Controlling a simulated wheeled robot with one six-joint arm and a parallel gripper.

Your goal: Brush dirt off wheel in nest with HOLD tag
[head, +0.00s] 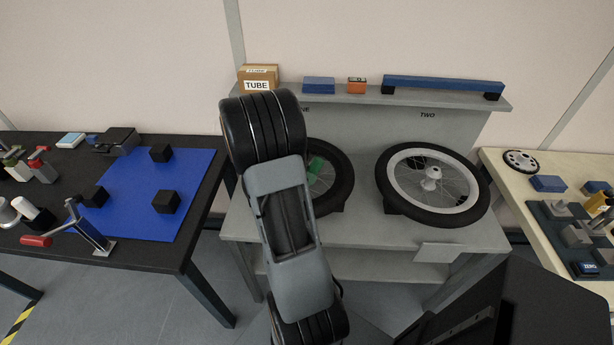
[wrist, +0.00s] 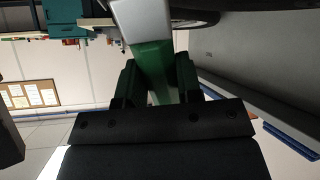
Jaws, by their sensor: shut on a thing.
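Two spoked wheels rest on the grey stand. The left wheel (head: 340,180) is partly hidden by my arm. The right wheel (head: 382,185) lies in full view under the label TWO, with a pale rim and dark patches among its spokes. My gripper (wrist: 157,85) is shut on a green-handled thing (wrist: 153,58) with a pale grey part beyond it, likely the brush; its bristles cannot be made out. In the head view my arm hides the gripper, and a green piece (head: 316,166) shows over the left wheel. No HOLD tag is readable.
The grey stand (head: 345,265) carries a TUBE box (head: 257,80), a blue box (head: 319,85), an orange box (head: 357,86) and a long blue bar (head: 440,86) on its shelf. A dark bench (head: 150,258) stands left, a pale one (head: 510,200) right, both holding tools.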

